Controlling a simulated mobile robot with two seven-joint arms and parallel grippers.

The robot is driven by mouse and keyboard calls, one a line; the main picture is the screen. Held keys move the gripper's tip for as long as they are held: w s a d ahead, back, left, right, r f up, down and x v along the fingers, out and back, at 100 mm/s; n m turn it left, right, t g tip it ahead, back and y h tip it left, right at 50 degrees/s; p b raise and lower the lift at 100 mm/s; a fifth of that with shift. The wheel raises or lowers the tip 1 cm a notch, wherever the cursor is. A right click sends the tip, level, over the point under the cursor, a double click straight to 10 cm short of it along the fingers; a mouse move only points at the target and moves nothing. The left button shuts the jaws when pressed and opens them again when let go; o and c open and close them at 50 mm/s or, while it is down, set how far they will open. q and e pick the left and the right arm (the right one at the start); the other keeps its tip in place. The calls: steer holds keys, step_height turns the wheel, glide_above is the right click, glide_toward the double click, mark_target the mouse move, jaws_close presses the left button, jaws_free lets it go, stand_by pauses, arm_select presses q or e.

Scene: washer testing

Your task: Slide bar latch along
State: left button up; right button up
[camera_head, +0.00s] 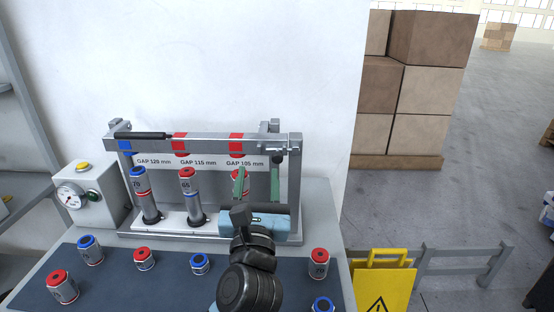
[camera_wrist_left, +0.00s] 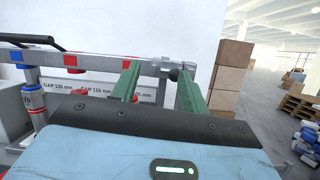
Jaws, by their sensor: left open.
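The test frame's grey top bar (camera_head: 215,143) runs level above the cylinders. A grey latch fitting with a dark knob (camera_head: 277,159) sits at the bar's right end; the latch (camera_wrist_left: 172,65) also shows in the left wrist view. My left gripper (camera_head: 259,169) is open and empty, its green fingers pointing at the bar's right end. In the left wrist view the knob lies between the fingertips (camera_wrist_left: 156,72), closer to the right finger. I cannot tell whether a finger touches it. My right gripper is not in view.
Several red- and blue-topped cylinders stand on the dark mat (camera_head: 115,280) in front. A gauge box (camera_head: 88,196) is at left. A yellow sign (camera_head: 385,285) and stacked boxes (camera_head: 420,90) are at right.

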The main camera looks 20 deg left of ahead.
mark_target(277, 159)
arm_select(q)
steer(key=shift+w+f+n+g+h+p, duration=0.2)
steer(key=shift+w+n+g, duration=0.4)
steer(key=shift+w, duration=1.25)
steer(key=shift+w+f+n+g+h, duration=0.2)
steer(key=shift+w+n+g, duration=0.45)
steer(key=shift+w, duration=1.2)
steer(key=shift+w+n+g+h+p, duration=0.1)
steer(key=shift+w+n+g+h, duration=0.5)
steer(key=shift+w, duration=1.25)
steer(key=shift+y, duration=0.3)
jaws_close()
